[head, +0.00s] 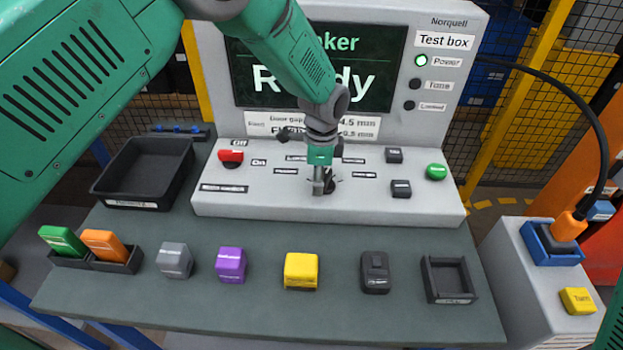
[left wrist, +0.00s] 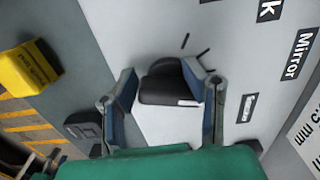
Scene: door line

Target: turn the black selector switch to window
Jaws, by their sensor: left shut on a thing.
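The black selector switch (left wrist: 165,88) sits on the light grey sloping panel of the test box. In the left wrist view it is a dark knob with a small white mark, and short black tick lines lie beside it. My left gripper (head: 322,188) points down at the panel and is shut on the switch, one finger on each side. In the head view the gripper mostly hides the switch. Labels near it are partly covered; "Mirror" (left wrist: 297,54) reads clearly in the left wrist view. I cannot read a "Window" label. My right gripper is not in view.
A red switch (head: 230,157), black buttons (head: 401,189) and a green button (head: 436,172) share the panel. The screen (head: 380,75) reads "Ready". A black tray (head: 145,168) is at left. Several coloured blocks, one yellow (head: 301,270), line the table front.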

